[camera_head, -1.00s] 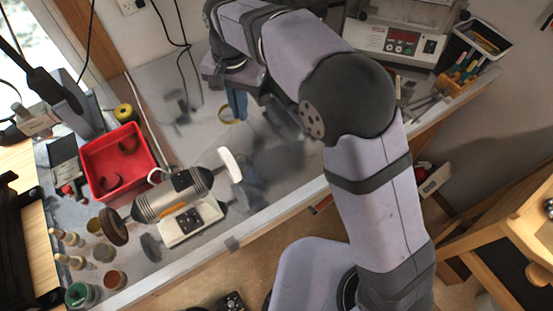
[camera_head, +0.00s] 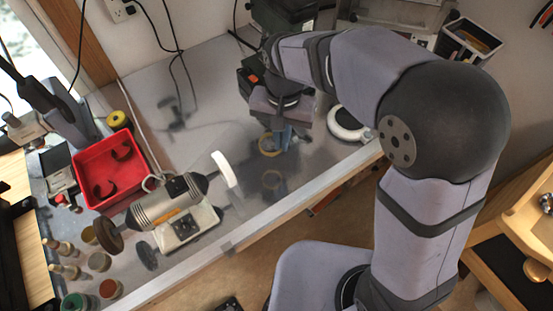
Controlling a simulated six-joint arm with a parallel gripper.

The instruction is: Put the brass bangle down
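The brass bangle (camera_head: 267,145) is a thin yellowish ring at my gripper's fingertips in the head view. The ring is partly hidden by the fingers. A ring-shaped reflection shows lower down on the bench, apart from the bangle, so the bangle seems held above the surface.
A polishing motor (camera_head: 170,212) with a white wheel (camera_head: 226,176) stands to the left, near the bench's front edge. A red tray (camera_head: 105,155) holds dark curved pieces. A white round object (camera_head: 348,124) lies right of my gripper. Bare bench lies left of my gripper.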

